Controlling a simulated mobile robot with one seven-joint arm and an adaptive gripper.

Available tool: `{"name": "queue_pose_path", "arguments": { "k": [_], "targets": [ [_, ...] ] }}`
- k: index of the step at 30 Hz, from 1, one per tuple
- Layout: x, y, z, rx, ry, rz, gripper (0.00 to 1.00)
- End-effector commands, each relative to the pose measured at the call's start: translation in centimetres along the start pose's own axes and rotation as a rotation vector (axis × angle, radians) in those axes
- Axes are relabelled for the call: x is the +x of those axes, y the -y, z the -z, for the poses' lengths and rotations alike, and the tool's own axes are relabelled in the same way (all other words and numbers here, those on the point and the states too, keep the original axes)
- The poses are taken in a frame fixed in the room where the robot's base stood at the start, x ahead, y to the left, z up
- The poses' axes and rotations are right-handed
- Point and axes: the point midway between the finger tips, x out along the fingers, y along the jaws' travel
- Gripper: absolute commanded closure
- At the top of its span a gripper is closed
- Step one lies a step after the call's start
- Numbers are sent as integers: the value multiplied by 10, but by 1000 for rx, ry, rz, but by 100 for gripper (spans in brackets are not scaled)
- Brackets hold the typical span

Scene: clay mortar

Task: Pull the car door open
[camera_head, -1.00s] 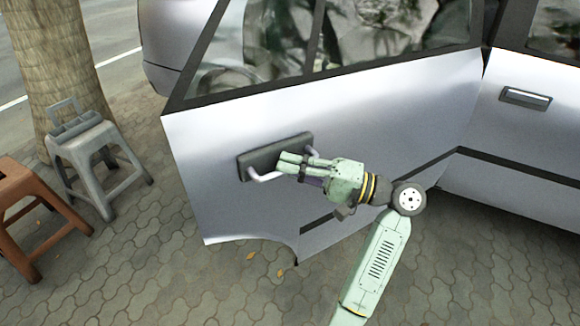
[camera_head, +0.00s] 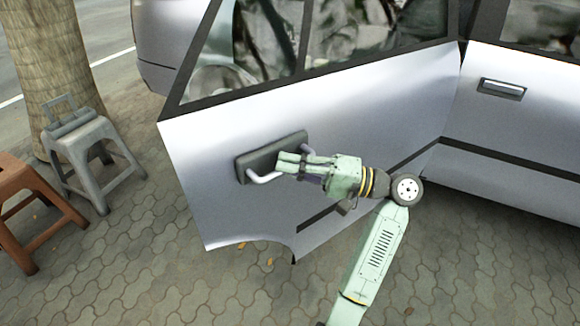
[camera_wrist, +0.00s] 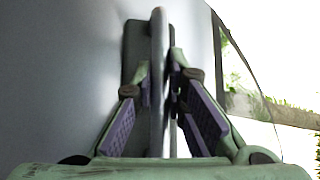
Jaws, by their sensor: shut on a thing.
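The silver car door (camera_head: 345,125) stands swung out at an angle from the car body, hinged at its right side in the head view. Its handle (camera_head: 262,178) is a pale bar on a dark plate (camera_head: 252,162). My gripper (camera_head: 290,165) is at the handle, its fingers around the bar's middle. In the wrist view the handle bar (camera_wrist: 158,60) runs lengthwise between the two fingers of my gripper (camera_wrist: 160,90), which are shut on it. The fingers hide the middle of the bar in the head view.
A grey stool (camera_head: 88,145) with something on its seat and a brown stool (camera_head: 22,205) stand at the left, by a tree trunk (camera_head: 45,60). The second car door (camera_head: 520,120) is closed at the right. Paved ground (camera_head: 200,290) in front is clear.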

Motion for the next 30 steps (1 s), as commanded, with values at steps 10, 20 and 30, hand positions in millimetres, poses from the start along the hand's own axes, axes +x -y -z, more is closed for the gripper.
{"name": "queue_pose_path", "arguments": {
  "k": [10,20,30],
  "targets": [
    [0,0,0,0,-1,0,74],
    [0,0,0,0,-1,0,67],
    [-36,1,1,0,-5,0,67]
  ]
}}
